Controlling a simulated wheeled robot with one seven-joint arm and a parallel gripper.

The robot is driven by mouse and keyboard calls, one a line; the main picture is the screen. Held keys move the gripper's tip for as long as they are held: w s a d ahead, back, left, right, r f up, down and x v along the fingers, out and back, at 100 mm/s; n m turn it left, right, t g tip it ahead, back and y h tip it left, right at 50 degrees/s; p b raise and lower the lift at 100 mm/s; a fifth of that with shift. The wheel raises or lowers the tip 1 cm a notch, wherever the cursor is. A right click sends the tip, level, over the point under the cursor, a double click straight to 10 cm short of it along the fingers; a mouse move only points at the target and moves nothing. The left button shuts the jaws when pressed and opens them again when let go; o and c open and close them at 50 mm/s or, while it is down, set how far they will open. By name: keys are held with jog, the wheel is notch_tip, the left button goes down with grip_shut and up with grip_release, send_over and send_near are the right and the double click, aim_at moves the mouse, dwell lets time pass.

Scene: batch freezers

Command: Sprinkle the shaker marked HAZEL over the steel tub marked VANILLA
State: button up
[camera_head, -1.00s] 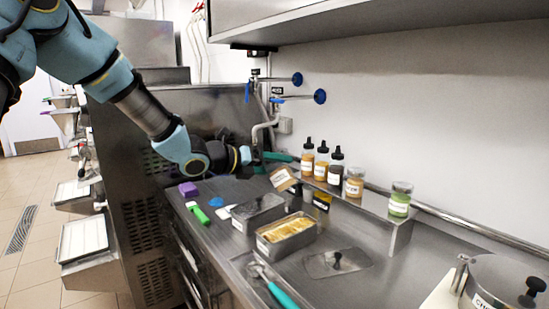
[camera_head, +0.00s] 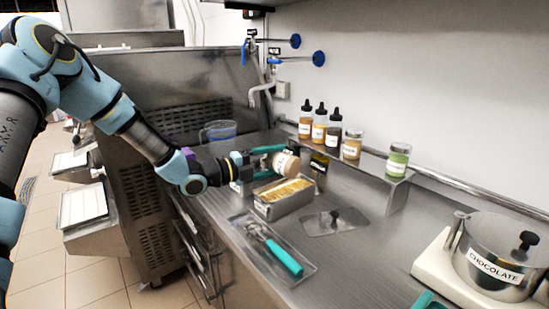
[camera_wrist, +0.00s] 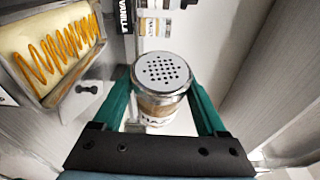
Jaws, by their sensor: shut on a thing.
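My gripper (camera_head: 275,160) is shut around a shaker (camera_head: 290,166) with tan contents and a pale label. In the wrist view the shaker (camera_wrist: 160,105) sits between the teal fingers, its round perforated metal lid facing the camera; its label is mostly hidden and I cannot read it in full. In the head view the shaker is above the back part of a steel tub (camera_head: 291,206) of pale yellow ice cream. The tub (camera_wrist: 53,98) is at upper left in the wrist view, with an amber zigzag on the ice cream. A black VANILLA card (camera_wrist: 125,15) stands beside it.
A raised shelf (camera_head: 372,174) behind the tub holds three squeeze bottles (camera_head: 319,124) and two jars (camera_head: 398,160). A flat lid (camera_head: 334,222) lies right of the tub. A tray with a teal-handled scoop (camera_head: 284,258) is in front. A CHOCOLATE pot (camera_head: 492,272) stands far right.

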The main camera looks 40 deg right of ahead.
notch_tip(320, 180, down, 2)
jog(key=shift+f+n+h+b, duration=0.15)
jog(key=shift+n+h+b, duration=0.15)
jog(key=shift+n+b, duration=0.45)
jog(key=shift+f+n, duration=0.1)
jog(key=shift+n, duration=0.25)
jog(key=shift+w+n+h+p, duration=0.1)
jog(key=shift+n+h+p, duration=0.2)
jog(key=shift+n+p, duration=0.3)
jog(key=shift+f+n+t+h+p, duration=0.15)
jog(key=shift+f+n+h+p, duration=0.2)
jog(key=shift+n, duration=0.45)
jog(key=shift+f+n+t+h+p, duration=0.15)
jog(key=shift+n+h+p, duration=0.25)
jog(key=shift+n, duration=0.4)
jog(key=shift+r+p, duration=0.2)
jog(key=shift+p, duration=0.3)
